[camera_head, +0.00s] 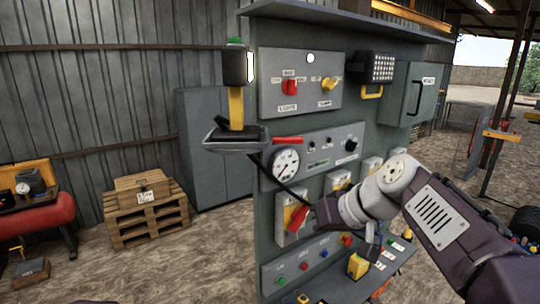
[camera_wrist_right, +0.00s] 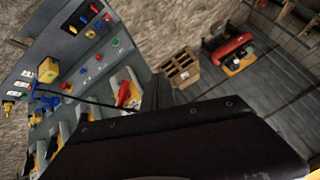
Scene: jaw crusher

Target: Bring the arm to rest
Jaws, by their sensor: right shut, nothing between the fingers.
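My right arm (camera_head: 440,222) comes in from the right in the head view, its forearm raised in front of the control panel (camera_head: 265,220). My right gripper (camera_head: 326,211) is dark, shut and empty. It is in front of the lower panel, beside a red switch handle (camera_head: 297,217); I cannot tell whether they touch. In the right wrist view a broad dark part of my own arm fills the bottom, and the red handle (camera_wrist_right: 123,94) shows beyond it. My left gripper is not in view.
A crate on pallets (camera_head: 143,205) and a red compressor (camera_head: 38,215) stand at left. Open ground lies between.

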